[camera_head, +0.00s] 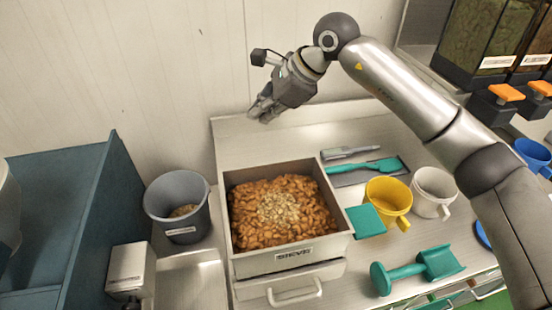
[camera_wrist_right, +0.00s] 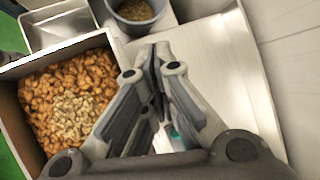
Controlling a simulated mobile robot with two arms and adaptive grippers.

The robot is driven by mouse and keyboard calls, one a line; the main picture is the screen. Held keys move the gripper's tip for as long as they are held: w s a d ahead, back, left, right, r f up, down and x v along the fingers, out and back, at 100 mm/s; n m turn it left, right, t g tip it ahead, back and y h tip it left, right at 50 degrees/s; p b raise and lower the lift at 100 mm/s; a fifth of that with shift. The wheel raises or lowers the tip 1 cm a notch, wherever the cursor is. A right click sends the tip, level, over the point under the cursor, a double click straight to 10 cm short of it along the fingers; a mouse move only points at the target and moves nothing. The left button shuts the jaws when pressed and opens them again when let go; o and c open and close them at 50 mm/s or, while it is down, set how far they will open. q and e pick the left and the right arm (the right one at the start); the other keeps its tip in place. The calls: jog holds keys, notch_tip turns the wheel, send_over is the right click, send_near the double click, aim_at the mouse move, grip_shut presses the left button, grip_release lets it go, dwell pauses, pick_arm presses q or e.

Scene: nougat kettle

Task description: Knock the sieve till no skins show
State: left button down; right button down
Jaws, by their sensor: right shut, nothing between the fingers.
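The sieve (camera_head: 290,258) is a square grey metal box labelled "SIEVE", standing on the steel counter. It holds a layer of orange-brown nuts (camera_head: 250,232), with a pale patch of skins (camera_head: 284,210) on top near the middle. The sieve wall (camera_wrist_right: 22,139) and the pale skins (camera_wrist_right: 78,112) also show in the right wrist view. My right gripper (camera_head: 258,114) is above the counter's back edge, behind the sieve and apart from it. Its fingers (camera_wrist_right: 158,50) are shut and empty. My left gripper is not in view.
A grey bucket (camera_head: 180,232) with some contents stands left of the sieve, beside a blue bin (camera_head: 100,210).

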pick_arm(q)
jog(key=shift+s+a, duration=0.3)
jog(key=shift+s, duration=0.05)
pick_arm(e)
jog(key=shift+s, duration=0.1)
